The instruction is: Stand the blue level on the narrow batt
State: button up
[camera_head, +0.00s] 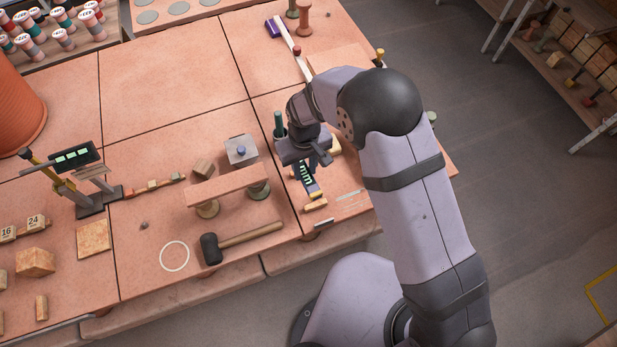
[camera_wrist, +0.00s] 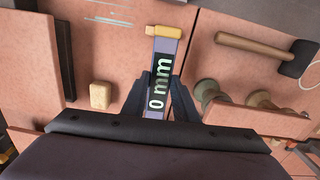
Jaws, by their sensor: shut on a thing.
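The blue level (camera_head: 306,178) is a slim blue-violet bar with yellow end pieces and a dark display. The display reads 0 mm in the wrist view (camera_wrist: 160,85). My gripper (camera_head: 311,160) is shut on the level, with one finger on each side of the bar. My gripper and palm hide its near part. I cannot tell whether the level touches the table. A narrow pink plank (camera_head: 228,185), which looks like the narrow batt, rests on two round props to the left of my gripper. It also shows at the right of the wrist view (camera_wrist: 256,119), with nothing on it.
A mallet (camera_head: 240,241) lies in front of the plank. A grey block with a blue knob (camera_head: 241,150) stands behind it. A dark green bottle-like item (camera_head: 279,125) stands behind my gripper. A gauge with a green display (camera_head: 73,156) stands at left. The back-left tiles are clear.

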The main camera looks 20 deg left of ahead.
jog(key=s+a+r+n+p, duration=0.2)
jog(key=s+a+r+n, duration=0.3)
jog(key=a+n, duration=0.3)
jog(key=s+a+r+n+p, duration=0.2)
jog(key=s+a+r+n, duration=0.4)
jog(key=a+n, duration=0.3)
jog(key=shift+s+a, duration=0.4)
jog(key=shift+a, duration=0.25)
jog(key=shift+f+b, duration=2.25)
jog(key=shift+f, duration=1.25)
jog(key=shift+f+b, duration=0.35)
jog(key=shift+f, duration=0.25)
jog(key=o, duration=1.6)
jog(key=shift+r, duration=0.15)
